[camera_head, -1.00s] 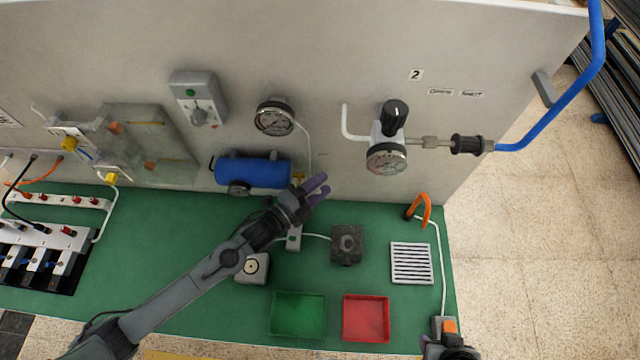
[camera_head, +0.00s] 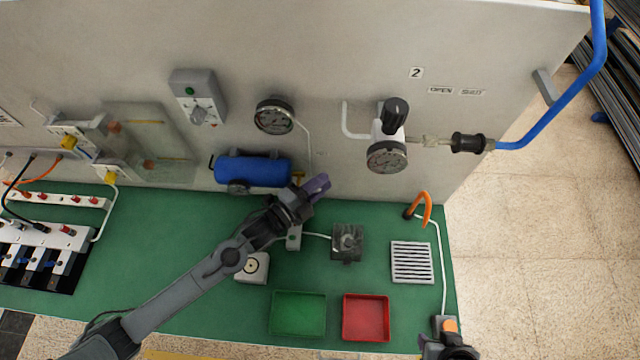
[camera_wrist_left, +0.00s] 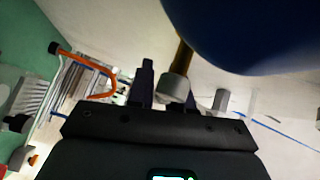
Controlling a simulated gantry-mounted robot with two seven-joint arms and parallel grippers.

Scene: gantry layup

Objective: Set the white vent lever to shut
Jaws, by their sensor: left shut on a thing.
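My left gripper (camera_head: 317,186) is at the right end of the blue tank (camera_head: 252,171), low on the panel, with its purple fingers together. In the left wrist view, a whitish round piece on a brass stem (camera_wrist_left: 174,87) sits between the dark fingers, below the blue tank's curve. I take this piece to be the white vent lever; its angle cannot be told.
A gauge (camera_head: 274,117) and a regulator (camera_head: 387,157) are on the panel above. OPEN (camera_head: 440,90) and SHUT (camera_head: 472,92) labels are at the upper right. A dark block (camera_head: 347,243), a green tray (camera_head: 298,314) and a red tray (camera_head: 366,318) are on the green bench.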

